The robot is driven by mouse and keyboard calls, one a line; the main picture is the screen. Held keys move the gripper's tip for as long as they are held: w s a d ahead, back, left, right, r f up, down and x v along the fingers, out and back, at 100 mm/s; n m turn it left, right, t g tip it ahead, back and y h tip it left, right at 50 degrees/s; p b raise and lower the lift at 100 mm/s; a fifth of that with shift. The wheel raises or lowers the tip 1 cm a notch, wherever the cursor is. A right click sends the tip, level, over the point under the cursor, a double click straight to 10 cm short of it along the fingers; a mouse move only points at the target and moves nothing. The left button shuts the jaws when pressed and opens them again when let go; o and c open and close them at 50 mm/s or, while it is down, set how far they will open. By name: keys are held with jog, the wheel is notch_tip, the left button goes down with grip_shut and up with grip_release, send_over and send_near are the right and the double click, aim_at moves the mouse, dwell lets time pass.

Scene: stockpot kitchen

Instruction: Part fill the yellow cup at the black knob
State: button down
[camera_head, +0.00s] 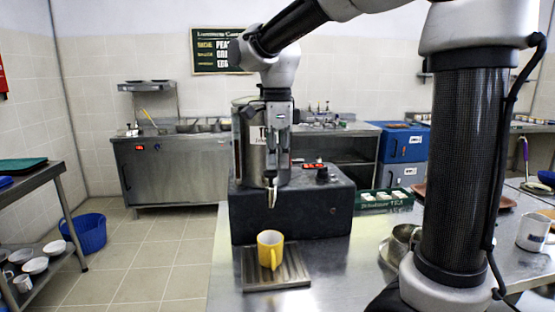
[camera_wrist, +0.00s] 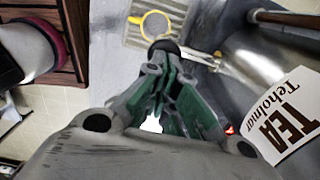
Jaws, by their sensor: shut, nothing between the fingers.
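The yellow cup (camera_head: 264,252) stands upright on a ribbed drip tray (camera_head: 290,281) in front of the tea urn. In the wrist view the cup (camera_wrist: 156,22) shows from above; I cannot tell its fill level. The steel urn (camera_head: 242,150) bears a TEA label (camera_wrist: 285,118). A metal spout (camera_head: 272,197) points down above the cup; no stream shows. My gripper (camera_head: 271,172) is shut and points down just above the spout. In the wrist view its fingertips (camera_wrist: 166,52) meet a small black knob (camera_wrist: 164,45); I cannot tell whether they touch it.
A steel pot (camera_head: 401,240) and a metal mug (camera_head: 533,231) are farther right. The counter front (camera_head: 335,275) is clear.

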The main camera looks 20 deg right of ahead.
jog(key=shift+f, duration=0.9)
jog(key=shift+s+f, duration=0.1)
dwell(1.4)
